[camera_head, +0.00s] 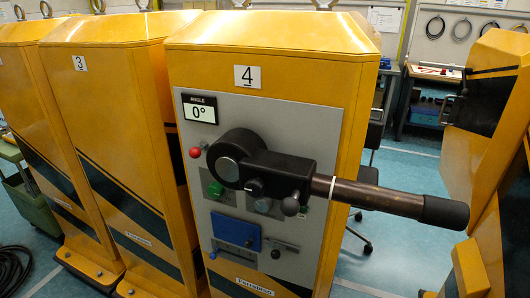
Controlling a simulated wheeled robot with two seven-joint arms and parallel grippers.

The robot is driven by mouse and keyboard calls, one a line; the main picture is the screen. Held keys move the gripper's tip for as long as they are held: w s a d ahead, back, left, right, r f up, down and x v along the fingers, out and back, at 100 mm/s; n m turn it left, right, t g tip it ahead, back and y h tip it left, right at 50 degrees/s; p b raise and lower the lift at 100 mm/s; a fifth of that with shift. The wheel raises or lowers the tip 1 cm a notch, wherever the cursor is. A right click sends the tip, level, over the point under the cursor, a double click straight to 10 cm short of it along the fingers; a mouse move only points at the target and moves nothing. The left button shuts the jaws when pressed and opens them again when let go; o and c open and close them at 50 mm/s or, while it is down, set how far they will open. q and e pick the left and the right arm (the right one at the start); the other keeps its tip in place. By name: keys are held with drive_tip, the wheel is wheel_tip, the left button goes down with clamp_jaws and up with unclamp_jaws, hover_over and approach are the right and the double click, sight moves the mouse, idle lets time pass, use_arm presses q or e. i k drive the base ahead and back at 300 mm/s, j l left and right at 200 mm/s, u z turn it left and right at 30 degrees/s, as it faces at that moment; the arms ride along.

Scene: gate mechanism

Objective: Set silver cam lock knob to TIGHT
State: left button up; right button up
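A yellow cabinet marked 4 (270,70) stands in the middle with a grey control panel (320,130) on its front. A black pivot arm (270,172) crosses the panel and carries a long brown handle bar with a black grip (445,212), pointing right. A dark knob with a light mark (255,187) is on the arm. A dark grey ball knob (290,206) hangs at the arm's right end. A small silvery dial (263,205) sits below the arm, partly covered. I cannot tell which is the cam lock knob, and no TIGHT label is readable. Neither gripper is in view.
The panel also has an angle display (200,109) reading 0°, a red knob (195,152), a green button (215,189), a blue block (236,232) and a small lever (285,247). Cabinet 3 (110,110) stands left. Another yellow cabinet (490,130) stands right, beyond the grip.

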sight(263, 204)
drive_tip(key=i+l+u, duration=0.1)
drive_tip(key=l+u, duration=0.75)
drive_tip(key=i+l, duration=0.05)
drive_tip(key=l, duration=0.05)
